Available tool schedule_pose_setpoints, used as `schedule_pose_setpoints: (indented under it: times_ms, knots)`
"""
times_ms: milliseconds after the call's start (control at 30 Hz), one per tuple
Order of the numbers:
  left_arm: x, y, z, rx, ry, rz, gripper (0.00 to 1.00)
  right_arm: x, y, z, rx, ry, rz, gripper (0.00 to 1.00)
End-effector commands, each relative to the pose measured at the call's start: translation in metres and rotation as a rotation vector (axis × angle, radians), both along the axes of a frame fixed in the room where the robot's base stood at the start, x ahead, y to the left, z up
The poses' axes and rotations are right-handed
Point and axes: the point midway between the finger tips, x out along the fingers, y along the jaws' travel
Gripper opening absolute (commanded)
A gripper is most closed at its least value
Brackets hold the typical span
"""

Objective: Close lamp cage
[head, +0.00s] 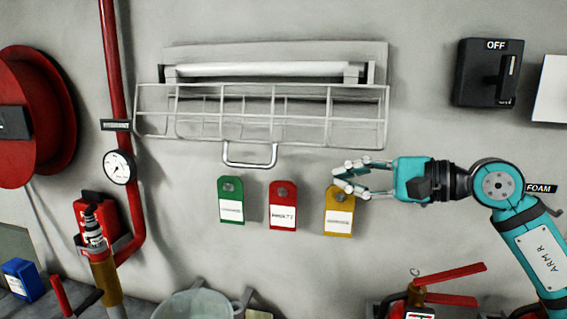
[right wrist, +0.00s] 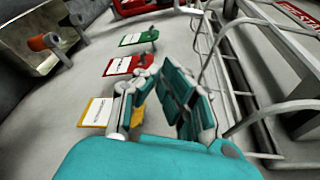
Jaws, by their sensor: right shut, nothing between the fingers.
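The lamp cage (head: 260,114) is a pale wire frame on the wall. It hangs open, tilted out and down below the white lamp tube (head: 262,69), which shows uncovered. Its U-shaped metal handle (head: 250,164) is at the lower front edge. In the right wrist view the cage wires (right wrist: 238,88) run along the right side. My right gripper (head: 342,178) is shut and empty, right of and slightly below the handle, apart from it. It also shows in the right wrist view (right wrist: 160,82). My left gripper is not in view.
Green (head: 231,200), red (head: 283,206) and yellow (head: 338,211) tags hang below the cage; the yellow one is partly behind my right fingers. A red pipe (head: 112,60) with a gauge (head: 119,167) stands left. A black OFF switch (head: 488,73) is at upper right.

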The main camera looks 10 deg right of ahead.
Motion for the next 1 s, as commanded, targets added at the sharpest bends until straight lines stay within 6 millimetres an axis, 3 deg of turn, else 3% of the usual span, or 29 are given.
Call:
schedule_pose_setpoints:
  times_ms: [267, 567, 733, 1000]
  knots:
    - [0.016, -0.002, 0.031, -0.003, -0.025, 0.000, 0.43, 0.035, 0.052, -0.005, 0.002, 0.003, 0.004, 0.00]
    - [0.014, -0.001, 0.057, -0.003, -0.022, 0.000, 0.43, 0.071, 0.103, -0.016, 0.002, 0.004, 0.003, 0.00]
    - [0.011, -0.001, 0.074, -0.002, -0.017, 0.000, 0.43, 0.047, 0.107, -0.003, -0.001, -0.001, 0.002, 0.00]
    - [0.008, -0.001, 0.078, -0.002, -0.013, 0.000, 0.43, 0.036, 0.110, -0.001, -0.001, 0.001, 0.000, 0.00]
